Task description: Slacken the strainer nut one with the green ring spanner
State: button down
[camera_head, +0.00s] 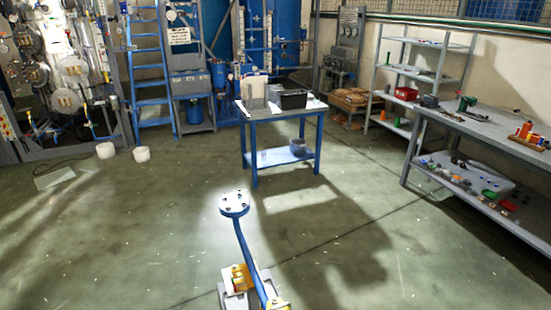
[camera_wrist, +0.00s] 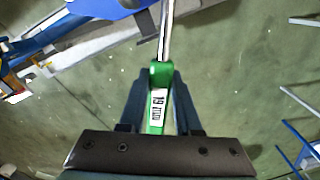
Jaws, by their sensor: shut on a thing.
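My gripper (camera_wrist: 161,78) shows only in the wrist view. Its two dark fingers are shut on the green ring spanner (camera_wrist: 157,108), which has a white label marked 19. The spanner's silver shaft (camera_wrist: 165,35) runs up out of the wrist view, so its far end is hidden. In the head view a blue round flange (camera_head: 234,204) with several pale bolts or nuts tops a slanted blue pipe (camera_head: 248,252). I cannot tell which is strainer nut one. In the wrist view a blue part (camera_wrist: 110,6) lies left of the shaft; contact cannot be told.
A blue-legged table (camera_head: 252,118) with boxes stands beyond the flange. A workbench (camera_head: 480,122) with tools and a shelf rack (camera_head: 440,80) are at the right. A blue ladder (camera_head: 150,82) and equipment stand at the back left. Floor around the flange is clear.

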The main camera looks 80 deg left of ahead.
jog(key=shift+d, duration=0.1)
jog(key=shift+s+d+n+p, duration=0.15)
jog(key=shift+d+n+p, duration=0.65)
jog(key=shift+d+n, duration=0.3)
jog(key=shift+d, duration=0.1)
jog(key=shift+d+n+p, duration=0.65)
jog(key=shift+d+n, duration=0.25)
jog(key=shift+d, duration=0.4)
